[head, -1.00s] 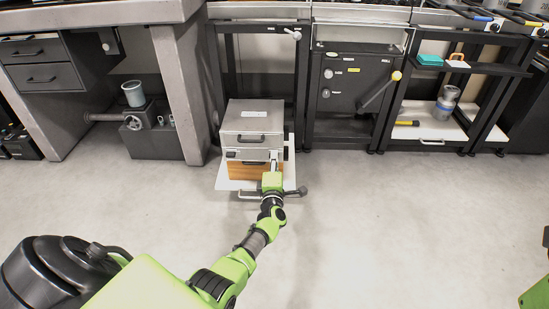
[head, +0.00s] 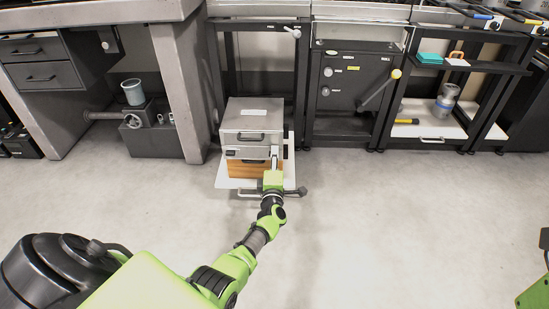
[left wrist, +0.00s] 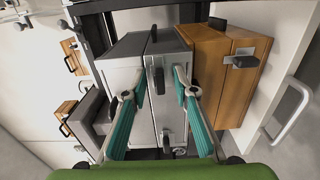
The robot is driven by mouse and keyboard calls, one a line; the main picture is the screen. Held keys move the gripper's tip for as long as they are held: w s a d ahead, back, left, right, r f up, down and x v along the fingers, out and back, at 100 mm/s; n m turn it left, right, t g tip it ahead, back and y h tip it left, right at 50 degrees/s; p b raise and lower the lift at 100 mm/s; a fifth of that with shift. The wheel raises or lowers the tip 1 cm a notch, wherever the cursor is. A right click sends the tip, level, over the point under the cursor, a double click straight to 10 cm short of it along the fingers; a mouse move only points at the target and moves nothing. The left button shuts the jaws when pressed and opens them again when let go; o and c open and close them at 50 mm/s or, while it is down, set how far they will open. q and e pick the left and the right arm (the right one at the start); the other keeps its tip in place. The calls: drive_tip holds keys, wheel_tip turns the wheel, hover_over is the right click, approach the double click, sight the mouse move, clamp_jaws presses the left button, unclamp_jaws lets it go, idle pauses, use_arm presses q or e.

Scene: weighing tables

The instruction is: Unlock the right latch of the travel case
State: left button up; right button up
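The travel case (head: 250,118) is a silver-grey metal box on a wooden box (head: 242,171). Its front also fills the middle of the left wrist view (left wrist: 126,72), turned on its side. A black latch (left wrist: 159,80) sits on the case front there, and another dark fitting (left wrist: 166,143) shows lower in that picture. My left gripper (head: 274,160) is at the right part of the case front. In the left wrist view its teal fingers (left wrist: 158,84) are apart, one on each side of the black latch. I cannot tell whether they touch it. My right gripper is out of view.
The boxes stand on a low white board (head: 225,182) with a bar handle in front. A black cabinet (head: 345,90) with a lever stands to the right. The floor in front is clear.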

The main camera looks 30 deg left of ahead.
use_arm(q)
drive_tip(key=v, duration=1.2)
idle(0.4)
